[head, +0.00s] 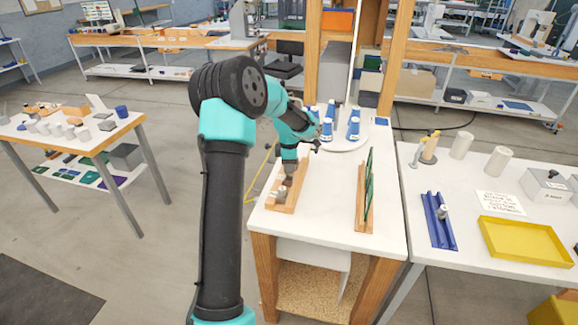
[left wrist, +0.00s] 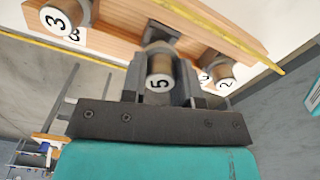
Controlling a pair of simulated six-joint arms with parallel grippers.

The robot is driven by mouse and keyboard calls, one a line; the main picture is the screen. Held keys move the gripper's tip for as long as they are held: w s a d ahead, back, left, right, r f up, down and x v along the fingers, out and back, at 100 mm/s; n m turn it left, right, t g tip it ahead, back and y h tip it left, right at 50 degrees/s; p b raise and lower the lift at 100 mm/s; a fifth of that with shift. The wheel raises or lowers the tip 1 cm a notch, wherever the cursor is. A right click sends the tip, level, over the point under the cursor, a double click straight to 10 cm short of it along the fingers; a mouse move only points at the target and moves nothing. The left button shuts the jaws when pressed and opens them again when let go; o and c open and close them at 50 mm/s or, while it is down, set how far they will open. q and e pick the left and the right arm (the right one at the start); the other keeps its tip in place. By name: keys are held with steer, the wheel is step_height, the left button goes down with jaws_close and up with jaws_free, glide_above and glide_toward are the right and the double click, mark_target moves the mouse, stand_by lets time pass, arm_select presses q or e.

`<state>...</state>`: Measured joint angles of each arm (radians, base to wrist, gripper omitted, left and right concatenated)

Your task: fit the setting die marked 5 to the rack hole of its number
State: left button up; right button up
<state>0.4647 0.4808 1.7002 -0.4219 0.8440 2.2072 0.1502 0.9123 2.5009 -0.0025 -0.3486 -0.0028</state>
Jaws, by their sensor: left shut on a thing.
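The setting die marked 5 (left wrist: 159,82) is a short metal cylinder with a white number face, held between the two fingers of my left gripper (left wrist: 160,92). Behind it in the left wrist view is the wooden rack (left wrist: 115,20). A die marked 3 (left wrist: 62,18) is at the rack's left part and a die marked 2 (left wrist: 222,72) at its right. In the head view my left gripper (head: 288,182) is low over the rack (head: 298,186) on the white table. The held die hides the spot behind it, so I cannot tell whether it is in a hole. My right gripper is not in view.
A wooden stand with green boards (head: 368,190) is to the right on the same table. A round white tray with blue-and-white bottles (head: 353,128) is at the back. Bare tabletop (head: 325,195) lies between rack and stand. A yellow tray (head: 525,241) is on the right table.

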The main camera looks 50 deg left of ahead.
arm_select(q)
steer(key=shift+f, duration=1.55)
stand_by(2.4)
steer(key=o, duration=1)
steer(key=shift+r, duration=2.55)
